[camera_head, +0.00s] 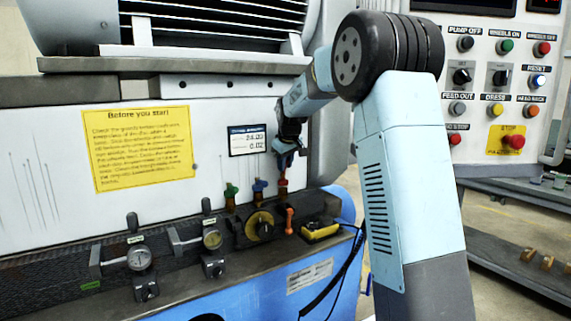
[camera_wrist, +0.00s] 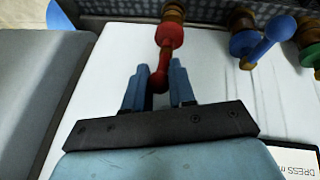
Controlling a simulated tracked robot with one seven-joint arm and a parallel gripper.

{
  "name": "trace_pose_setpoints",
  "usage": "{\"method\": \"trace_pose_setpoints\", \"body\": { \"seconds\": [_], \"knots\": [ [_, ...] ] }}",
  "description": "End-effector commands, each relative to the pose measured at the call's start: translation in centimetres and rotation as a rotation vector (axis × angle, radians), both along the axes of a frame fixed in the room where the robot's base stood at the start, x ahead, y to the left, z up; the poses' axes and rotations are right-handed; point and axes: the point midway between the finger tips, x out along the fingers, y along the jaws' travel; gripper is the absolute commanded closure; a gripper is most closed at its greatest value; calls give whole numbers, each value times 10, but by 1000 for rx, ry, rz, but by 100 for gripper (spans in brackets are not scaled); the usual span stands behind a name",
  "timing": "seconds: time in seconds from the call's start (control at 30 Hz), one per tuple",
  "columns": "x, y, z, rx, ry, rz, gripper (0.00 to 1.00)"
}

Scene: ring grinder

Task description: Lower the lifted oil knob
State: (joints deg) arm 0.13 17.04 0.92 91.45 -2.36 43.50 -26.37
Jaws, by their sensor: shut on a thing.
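The red knob (camera_head: 283,182) is the lever valve at the right end of a short row on the machine front. In the wrist view the red knob (camera_wrist: 170,37) has its handle pointing toward my gripper, so it stands raised. My gripper (camera_wrist: 158,88) is shut on the red handle's end, with one blue finger on each side. In the head view my gripper (camera_head: 286,152) is just above the red knob, and its fingertips are small there. No label naming the oil knob can be read.
A blue knob (camera_head: 259,186) and a green knob (camera_head: 230,190) stand close to the left. Below are an orange lever (camera_head: 289,220), a yellow-black dial (camera_head: 260,226) and a yellow box (camera_head: 320,230). A small display (camera_head: 248,140) is on the panel nearby.

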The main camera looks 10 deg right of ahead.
Motion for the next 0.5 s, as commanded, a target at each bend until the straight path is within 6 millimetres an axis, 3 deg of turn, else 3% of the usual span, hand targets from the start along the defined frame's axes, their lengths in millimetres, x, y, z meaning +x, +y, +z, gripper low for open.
{"method": "trace_pose_setpoints", "body": {
  "seconds": [0.5],
  "knots": [
    [-10,-6,-3,64,-210,-3,100]
  ]
}}
